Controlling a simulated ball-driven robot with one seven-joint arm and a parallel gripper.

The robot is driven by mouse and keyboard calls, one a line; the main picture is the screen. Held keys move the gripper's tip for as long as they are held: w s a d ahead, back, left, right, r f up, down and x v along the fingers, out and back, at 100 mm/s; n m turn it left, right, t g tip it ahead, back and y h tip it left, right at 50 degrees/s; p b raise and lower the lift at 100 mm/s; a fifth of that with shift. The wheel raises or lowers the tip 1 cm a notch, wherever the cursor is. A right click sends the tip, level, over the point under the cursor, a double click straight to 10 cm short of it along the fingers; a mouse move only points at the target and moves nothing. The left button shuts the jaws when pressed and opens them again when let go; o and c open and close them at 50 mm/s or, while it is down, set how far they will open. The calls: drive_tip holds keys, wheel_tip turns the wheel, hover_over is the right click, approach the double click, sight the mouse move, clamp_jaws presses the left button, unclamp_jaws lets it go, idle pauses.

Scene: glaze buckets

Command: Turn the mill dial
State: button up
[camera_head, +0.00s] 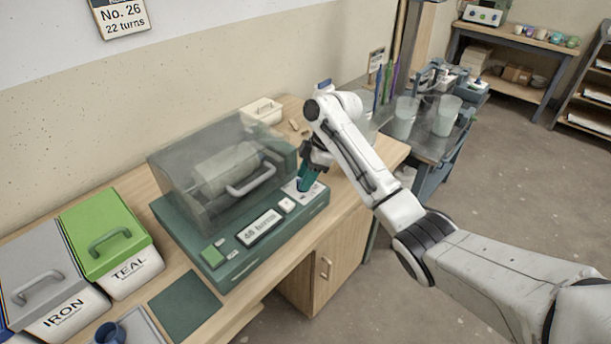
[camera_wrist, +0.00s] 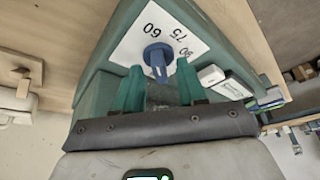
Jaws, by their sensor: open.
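The green mill (camera_head: 222,258) stands on the wooden bench with its clear cover down over a pale cylinder. Its dial is a blue knob (camera_wrist: 157,54) on a white plate (camera_head: 315,195), with numbers 60, 75 and 90 readable in the wrist view. The mill's display (camera_head: 259,227) reads what looks like 46 or 48 turns. My gripper (camera_head: 306,184) is at the dial end of the mill and hides the knob in the head view. In the wrist view its teal fingers (camera_wrist: 158,70) are open, one on either side of the knob; contact cannot be told.
A wall sign (camera_head: 122,15) reads No. 26, 22 turns. Bins labelled TEAL (camera_head: 112,235) and IRON (camera_head: 47,270) stand at left. A metal table (camera_head: 425,148) with clear buckets is at right.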

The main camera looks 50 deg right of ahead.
drive_tip(key=shift+f, duration=0.15)
clamp_jaws()
idle(0.4)
